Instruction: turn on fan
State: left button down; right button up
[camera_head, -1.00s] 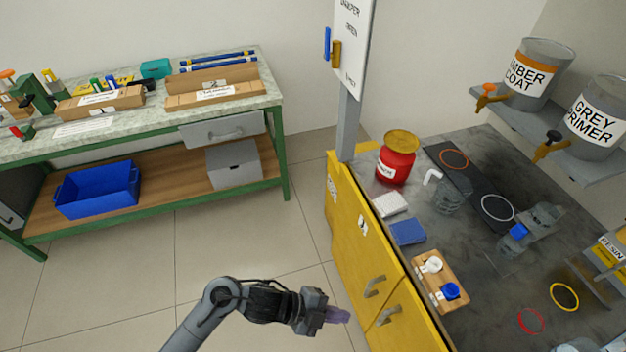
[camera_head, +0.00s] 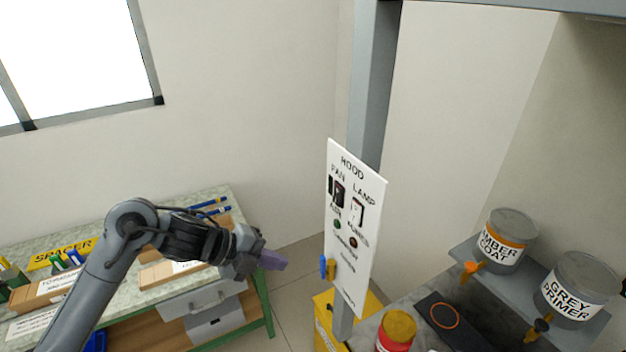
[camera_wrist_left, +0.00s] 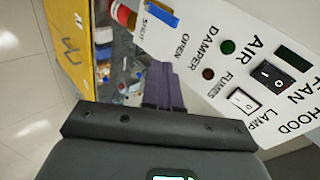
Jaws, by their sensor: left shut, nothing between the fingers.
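The white hood panel (camera_head: 350,285) is fixed to a grey post. It carries a black FAN switch (camera_head: 338,193), a white LAMP switch (camera_head: 357,210), a dark green AIR light (camera_head: 337,225) and a dark red FUMES light (camera_head: 353,242). In the left wrist view the panel appears upside down, with the black FAN switch (camera_wrist_left: 271,72) at right beside the white LAMP switch (camera_wrist_left: 243,101). My left gripper (camera_head: 273,260), with purple fingers, is shut and empty, left of the panel and lower than the switches. Its fingers (camera_wrist_left: 163,88) appear apart from the switches. My right gripper is out of view.
A blue and yellow damper lever (camera_head: 327,267) juts from the panel's lower left. The grey post (camera_head: 372,100) rises behind the panel. A green-framed workbench (camera_head: 262,300) stands behind my left arm. Paint cans, including Amber Coat (camera_head: 503,240), sit on a shelf at right.

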pick_arm(q)
notch_tip(320, 180, up, 16)
jog(key=w+t+p, duration=0.1)
jog(key=p, duration=0.3)
jog(key=shift+w+a+r+m+t, duration=0.25)
jog(key=shift+a+m+t, duration=0.1)
jog(key=shift+m+t, duration=0.05)
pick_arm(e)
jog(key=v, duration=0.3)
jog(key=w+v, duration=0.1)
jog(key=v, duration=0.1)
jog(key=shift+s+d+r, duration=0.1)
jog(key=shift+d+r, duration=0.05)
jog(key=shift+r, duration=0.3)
pick_arm(q)
jog(key=p, duration=0.4)
send_near(335, 203)
notch_tip(335, 203, down, 3)
jog(key=w+d, duration=0.1)
jog(key=d, duration=0.1)
jog(key=w+d+p, duration=0.1)
jog(key=d, duration=0.1)
jog(key=shift+w+d+f, duration=0.15)
jog(key=shift+w+f, duration=0.1)
jog(key=shift+d, duration=0.1)
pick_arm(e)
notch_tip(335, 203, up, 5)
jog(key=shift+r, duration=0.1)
